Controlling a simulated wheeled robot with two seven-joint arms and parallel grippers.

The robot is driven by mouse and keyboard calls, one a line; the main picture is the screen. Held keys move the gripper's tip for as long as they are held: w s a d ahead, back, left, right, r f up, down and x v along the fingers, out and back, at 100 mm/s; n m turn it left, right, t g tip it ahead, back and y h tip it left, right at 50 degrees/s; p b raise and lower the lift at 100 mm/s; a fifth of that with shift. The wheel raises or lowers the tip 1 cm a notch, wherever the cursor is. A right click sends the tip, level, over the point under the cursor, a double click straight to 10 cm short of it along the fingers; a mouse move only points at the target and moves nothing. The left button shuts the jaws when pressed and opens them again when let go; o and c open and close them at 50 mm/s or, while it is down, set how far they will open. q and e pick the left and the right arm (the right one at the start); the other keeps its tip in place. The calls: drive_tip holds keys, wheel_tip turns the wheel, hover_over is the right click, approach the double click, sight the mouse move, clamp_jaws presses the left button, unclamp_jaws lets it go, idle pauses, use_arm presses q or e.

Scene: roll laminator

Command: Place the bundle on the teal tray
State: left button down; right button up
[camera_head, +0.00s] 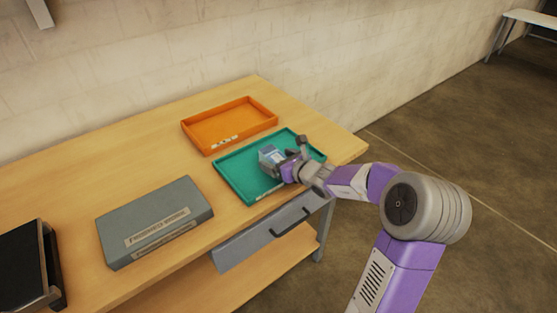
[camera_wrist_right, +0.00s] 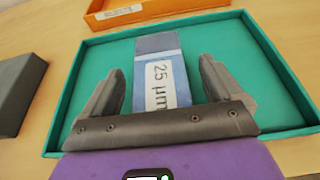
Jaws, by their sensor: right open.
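The teal tray (camera_head: 240,184) sits on the wooden table near its right front edge, and it also shows in the right wrist view (camera_wrist_right: 97,62). The bundle (camera_head: 270,156) is a small blue and white block, labelled "25 µm" in the right wrist view (camera_wrist_right: 165,72). It appears inside the tray area, between the jaws. My right gripper (camera_wrist_right: 163,80) is open, with a finger on each side of the bundle and a visible gap to both. In the head view my right gripper (camera_head: 289,166) partly hides the bundle. My left gripper is not in view.
An orange tray (camera_head: 204,135) lies behind the teal tray. A grey box (camera_head: 155,216) with a label stands to the left, and a black device (camera_head: 22,268) at the far left. A drawer with a handle (camera_head: 270,237) is under the table edge. Bare tabletop lies at the back left.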

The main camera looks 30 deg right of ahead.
drive_tip(key=shift+r, duration=0.1)
drive_tip(key=shift+s+r+p, duration=0.2)
drive_tip(key=shift+r+p, duration=0.05)
drive_tip(key=shift+p, duration=0.05)
drive_tip(key=a+p+v, duration=0.1)
drive_tip(key=p+v, duration=0.2)
drive_tip(key=v, duration=0.8)
drive_tip(key=shift+s+d, duration=0.3)
drive_tip(key=shift+d, duration=0.2)
